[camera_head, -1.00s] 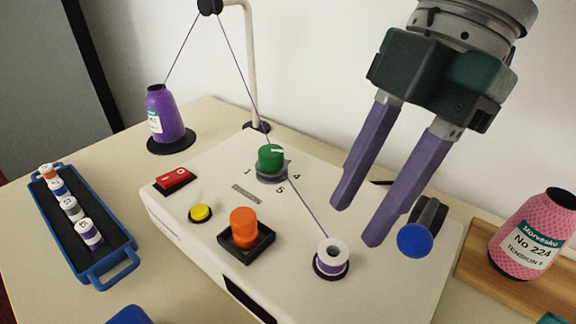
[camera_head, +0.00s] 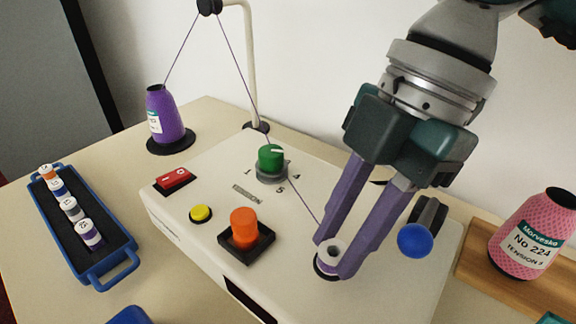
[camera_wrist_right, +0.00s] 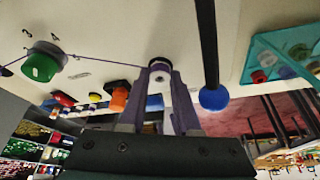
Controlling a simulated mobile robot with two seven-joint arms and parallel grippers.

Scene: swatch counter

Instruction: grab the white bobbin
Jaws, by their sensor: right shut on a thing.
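The white bobbin (camera_head: 328,262), with some purple thread wound on it, sits on its black seat on the cream winding machine (camera_head: 300,292). My right gripper (camera_head: 332,258) reaches down from the upper right, with one purple finger on each side of the bobbin, shut on it. The bobbin also shows between the fingertips in the right wrist view (camera_wrist_right: 159,68). The fingers hide part of its sides. A purple thread runs from the guide above down to the bobbin. My left gripper is not in view.
The blue-knobbed lever (camera_head: 414,241) stands just right of the fingers. The orange button (camera_head: 243,228), yellow button (camera_head: 201,213), red switch (camera_head: 173,179) and green dial (camera_head: 271,158) are on the machine. A blue tray (camera_head: 100,272) with bobbins lies left; a pink cone (camera_head: 533,235) stands right.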

